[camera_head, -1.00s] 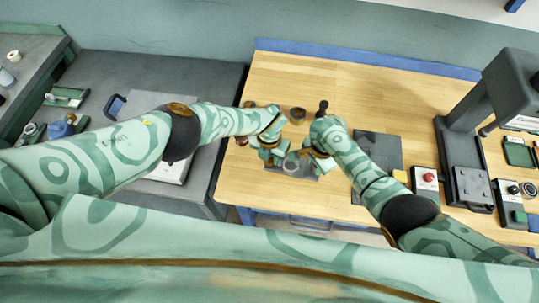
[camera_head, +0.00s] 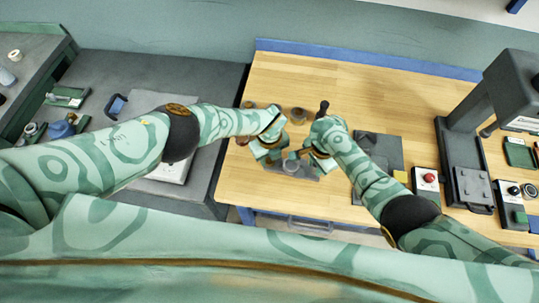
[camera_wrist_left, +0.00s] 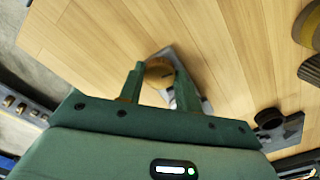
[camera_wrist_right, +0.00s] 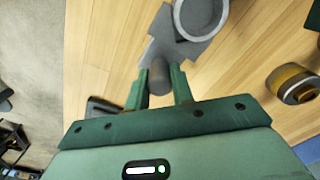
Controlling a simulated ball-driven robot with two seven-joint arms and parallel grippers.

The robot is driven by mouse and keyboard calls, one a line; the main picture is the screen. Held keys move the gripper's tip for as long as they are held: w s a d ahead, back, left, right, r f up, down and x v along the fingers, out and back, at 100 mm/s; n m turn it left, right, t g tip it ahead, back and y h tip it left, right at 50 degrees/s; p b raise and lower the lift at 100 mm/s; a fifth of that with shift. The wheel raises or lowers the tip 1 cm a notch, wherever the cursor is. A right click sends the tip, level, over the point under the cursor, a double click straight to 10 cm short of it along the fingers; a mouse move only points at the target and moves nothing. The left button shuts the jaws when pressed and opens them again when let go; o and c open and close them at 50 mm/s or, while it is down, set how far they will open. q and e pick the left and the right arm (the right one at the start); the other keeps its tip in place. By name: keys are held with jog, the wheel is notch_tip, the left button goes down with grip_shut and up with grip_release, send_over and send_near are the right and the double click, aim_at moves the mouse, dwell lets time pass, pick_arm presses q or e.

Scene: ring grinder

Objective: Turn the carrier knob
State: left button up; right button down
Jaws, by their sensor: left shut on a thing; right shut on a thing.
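A round brown knob (camera_wrist_left: 158,72) shows in the left wrist view, with a grey plate under it. My left gripper (camera_wrist_left: 160,80) is shut on it, one finger on each side. In the right wrist view my right gripper (camera_wrist_right: 160,78) is shut on a dark grey post (camera_wrist_right: 159,83) at the end of a grey plate (camera_wrist_right: 172,45) with a round grey cup (camera_wrist_right: 198,14). In the head view my left gripper (camera_head: 268,152) and right gripper (camera_head: 312,155) are close together over the small grey grinder base (camera_head: 302,173), hiding much of it.
A brown-grey round part (camera_head: 298,115) stands behind the grippers on the wooden table (camera_head: 350,90). A dark mat (camera_head: 378,150), a red-button box (camera_head: 426,180) and a tall grey press (camera_head: 465,140) stand to the right. The table behind is clear.

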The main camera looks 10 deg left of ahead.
pick_arm(q)
jog(key=n, duration=0.4)
jog(key=shift+n, duration=0.4)
jog(key=n, duration=1)
jog(key=shift+s+n, duration=0.1)
jog(key=shift+n, duration=2.8)
